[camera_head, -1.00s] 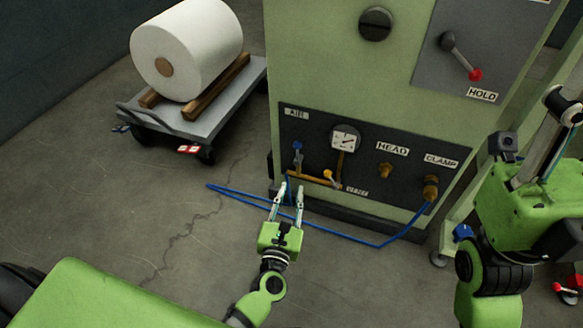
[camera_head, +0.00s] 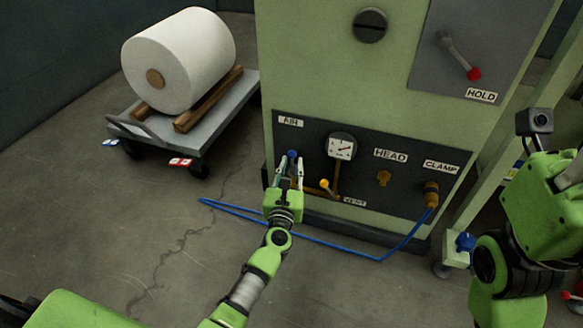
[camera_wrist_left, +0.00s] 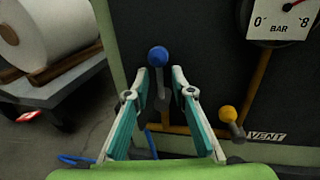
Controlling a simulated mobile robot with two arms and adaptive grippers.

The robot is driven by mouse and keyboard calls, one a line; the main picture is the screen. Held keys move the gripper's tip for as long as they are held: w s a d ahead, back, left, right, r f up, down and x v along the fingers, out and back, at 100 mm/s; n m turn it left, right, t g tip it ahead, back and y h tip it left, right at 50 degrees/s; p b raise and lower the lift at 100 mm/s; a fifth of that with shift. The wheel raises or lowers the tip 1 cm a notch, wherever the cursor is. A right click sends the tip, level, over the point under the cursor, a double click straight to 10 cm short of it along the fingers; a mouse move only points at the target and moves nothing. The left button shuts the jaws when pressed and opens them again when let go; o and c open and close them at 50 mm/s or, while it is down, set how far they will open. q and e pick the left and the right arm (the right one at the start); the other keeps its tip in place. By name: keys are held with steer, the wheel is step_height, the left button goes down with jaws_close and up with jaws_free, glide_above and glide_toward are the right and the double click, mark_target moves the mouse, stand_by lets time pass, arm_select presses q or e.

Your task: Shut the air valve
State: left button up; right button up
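The air valve is a lever with a blue knob (camera_head: 292,154) on the dark panel under the AIR label (camera_head: 290,121). In the left wrist view the blue knob (camera_wrist_left: 158,56) stands above a grey lever that runs down between my fingers. My left gripper (camera_head: 290,164) is open in front of the valve, with one finger on each side of the lever. In the left wrist view the gripper (camera_wrist_left: 159,80) shows gaps beside the lever; I cannot tell whether it touches. The lever's lower end is partly hidden. My right gripper is out of view.
A gauge (camera_head: 341,147) and a yellow-knobbed vent lever (camera_head: 324,184) sit right of the valve. A blue hose (camera_head: 340,245) runs along the floor to the CLAMP fitting (camera_head: 431,190). A cart (camera_head: 222,105) with a white roll (camera_head: 180,58) stands left.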

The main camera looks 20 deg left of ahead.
arm_select(q)
steer(key=shift+w, duration=0.25)
jaws_close()
